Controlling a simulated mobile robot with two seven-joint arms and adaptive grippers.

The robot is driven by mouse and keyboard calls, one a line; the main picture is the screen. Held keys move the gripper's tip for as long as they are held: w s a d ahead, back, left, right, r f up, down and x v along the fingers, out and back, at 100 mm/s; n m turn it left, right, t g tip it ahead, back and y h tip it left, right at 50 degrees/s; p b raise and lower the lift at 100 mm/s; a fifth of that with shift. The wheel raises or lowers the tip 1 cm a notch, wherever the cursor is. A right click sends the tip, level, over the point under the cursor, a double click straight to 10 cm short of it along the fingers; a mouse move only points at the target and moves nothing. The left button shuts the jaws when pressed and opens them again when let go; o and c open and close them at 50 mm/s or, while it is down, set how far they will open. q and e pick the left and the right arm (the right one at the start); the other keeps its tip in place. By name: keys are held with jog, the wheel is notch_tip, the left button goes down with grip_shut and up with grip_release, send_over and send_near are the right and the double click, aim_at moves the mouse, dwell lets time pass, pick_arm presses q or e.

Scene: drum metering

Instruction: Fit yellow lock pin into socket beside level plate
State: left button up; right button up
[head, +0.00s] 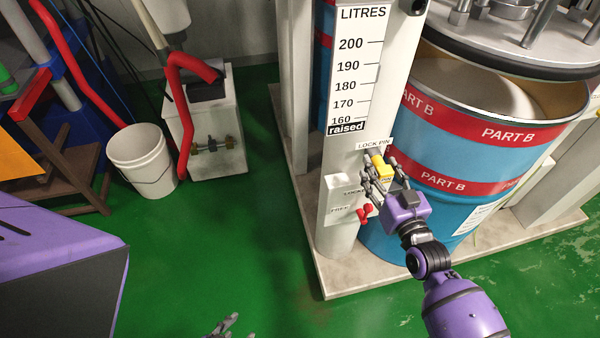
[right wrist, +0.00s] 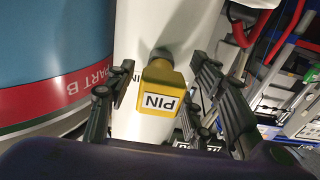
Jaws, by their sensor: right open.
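The yellow lock pin (head: 384,171) is at the white post, just below the "LOCK PIN" label (head: 374,144). In the right wrist view the yellow block marked PIN (right wrist: 158,101) has its far end against a dark grey round fitting (right wrist: 160,54) on the post. I cannot tell how deep it sits. My right gripper (head: 378,178) is open around the pin; its fingers stand apart on both sides, with gaps in the right wrist view (right wrist: 155,90). My left gripper (head: 230,326) shows only fingertips at the bottom edge, away from the pin. The level plate (head: 357,65) carries a litre scale and a "raised" label.
A red lever (head: 364,214) sits on the post beside "LOCKED" and "FREE" lettering. The blue PART B drum (head: 470,150) stands close to the right, under a round lid (head: 520,35). A white bucket (head: 142,160) stands left. Green floor (head: 240,230) is clear between.

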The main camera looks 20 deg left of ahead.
aim_at(386, 179)
pick_arm(q)
jog(key=shift+w, duration=0.1)
